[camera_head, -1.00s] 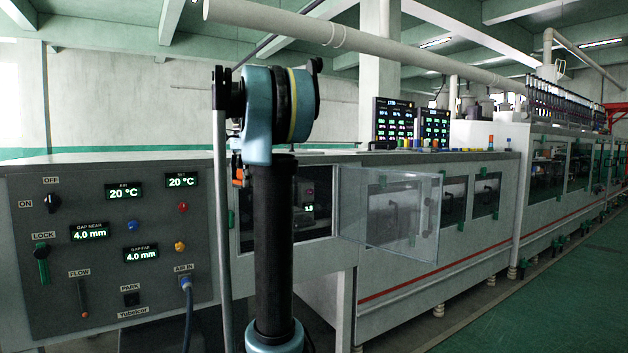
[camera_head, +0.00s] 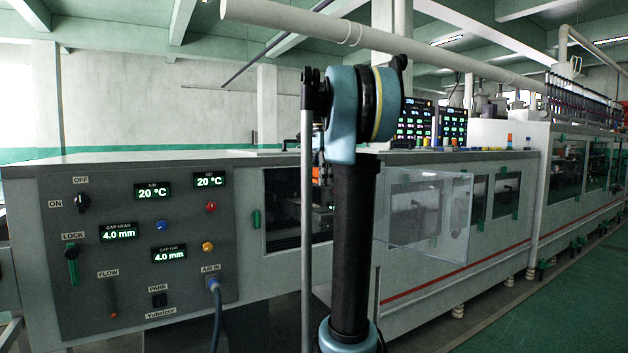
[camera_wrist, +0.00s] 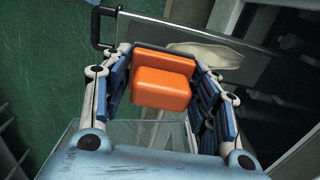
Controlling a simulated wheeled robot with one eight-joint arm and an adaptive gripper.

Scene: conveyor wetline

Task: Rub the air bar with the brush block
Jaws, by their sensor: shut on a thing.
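The brush block appears to be the orange block (camera_wrist: 160,88) in the wrist view. My gripper (camera_wrist: 160,66) is shut on it, with blue padded fingers on both sides. In the head view, a small orange patch (camera_head: 316,175) shows beside my arm, in front of the machine's window opening; the gripper is mostly hidden there by the arm. I cannot pick out the air bar; the opening (camera_head: 282,207) is dark and partly covered by my arm. Whether the block touches anything is not clear.
A clear hinged door (camera_head: 425,220) stands out from the machine, right of my arm. The control panel (camera_head: 130,270) with knobs and an air hose is at left. The wrist view shows a grey plate with a black handle (camera_wrist: 98,28). Green floor (camera_head: 540,310) is free at right.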

